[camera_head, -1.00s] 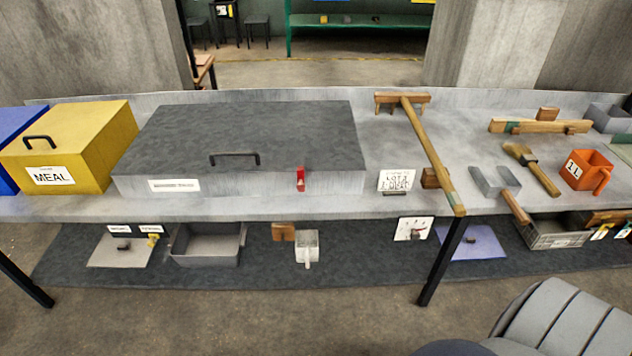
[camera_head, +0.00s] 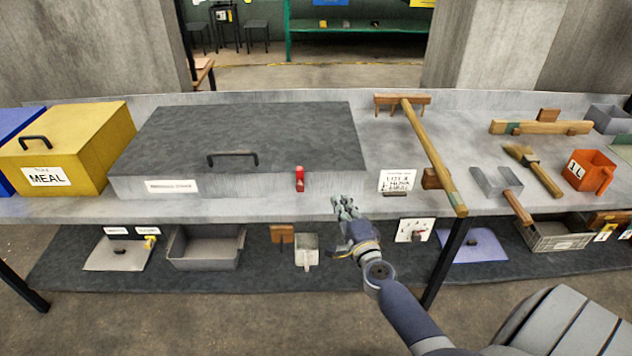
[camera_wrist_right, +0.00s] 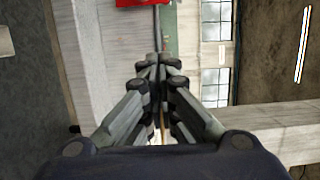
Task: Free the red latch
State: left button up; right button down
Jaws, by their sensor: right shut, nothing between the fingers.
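The red latch (camera_head: 299,179) sits upright on the front face of a grey box (camera_head: 330,184) with a dark lid and black handle (camera_head: 233,159). My right gripper (camera_head: 345,205) is shut and empty, near the table's front edge, to the right of and lower than the latch in the head view. It is apart from the latch. In the right wrist view the fingers (camera_wrist_right: 160,70) are together, and a red piece (camera_wrist_right: 140,3), likely the latch, shows at the top edge. My left gripper is not in view.
A label card (camera_head: 396,181) stands right of the box. A long wooden rake (camera_head: 430,150) lies beyond it. A yellow meal box (camera_head: 80,150) is at left. Bins sit on the shelf below.

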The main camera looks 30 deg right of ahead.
aim_at(300, 183)
jog(key=b+x, duration=0.1)
jog(key=x, duration=0.8)
jog(key=shift+w+f+b, duration=0.15)
jog(key=shift+w+b, duration=0.1)
jog(key=shift+b, duration=0.1)
jog(key=shift+w+a, duration=1.05)
jog(key=shift+a, duration=0.15)
jog(key=shift+w+a, duration=0.25)
jog(key=shift+a, duration=0.2)
